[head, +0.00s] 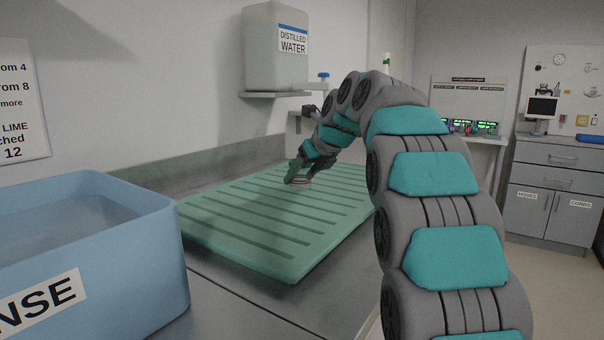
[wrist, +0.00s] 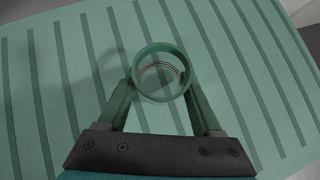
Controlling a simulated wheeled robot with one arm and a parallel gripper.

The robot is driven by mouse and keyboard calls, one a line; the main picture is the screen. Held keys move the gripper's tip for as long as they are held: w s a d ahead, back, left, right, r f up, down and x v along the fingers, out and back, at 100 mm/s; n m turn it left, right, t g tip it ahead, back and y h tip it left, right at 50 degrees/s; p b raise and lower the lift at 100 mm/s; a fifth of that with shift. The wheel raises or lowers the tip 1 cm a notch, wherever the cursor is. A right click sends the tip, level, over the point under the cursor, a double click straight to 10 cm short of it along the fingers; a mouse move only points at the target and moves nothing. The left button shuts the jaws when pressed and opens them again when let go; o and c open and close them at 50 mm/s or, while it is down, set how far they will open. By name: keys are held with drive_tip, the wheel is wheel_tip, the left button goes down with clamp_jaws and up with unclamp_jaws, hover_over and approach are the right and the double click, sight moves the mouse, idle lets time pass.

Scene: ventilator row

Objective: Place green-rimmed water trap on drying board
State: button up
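The green-rimmed water trap (wrist: 160,49) shows from above as a round green ring with a hollow middle, where thin pale and reddish rings show. My gripper (wrist: 160,84) has one finger on each side of the trap, and both appear to touch its rim. In the head view my gripper (head: 296,173) is low over the far part of the drying board (head: 240,236), and little of the trap shows there. The board is pale green with long dark grooves. I cannot tell whether the trap's underside touches the board.
A blue rinse tub (head: 90,240) stands at the near left, beside the board. A distilled water container (head: 275,55) sits on a wall shelf (head: 275,95) above. The near part of the board is bare. A cabinet (head: 555,190) stands at the far right.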

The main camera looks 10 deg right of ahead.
drive_tip(key=o, duration=0.3)
drive_tip(key=shift+o, duration=0.2)
drive_tip(key=shift+r, duration=0.1)
drive_tip(key=shift+r, duration=0.2)
drive_tip(key=v, duration=1.1)
drive_tip(key=shift+s+r, duration=0.25)
drive_tip(key=shift+s, duration=0.1)
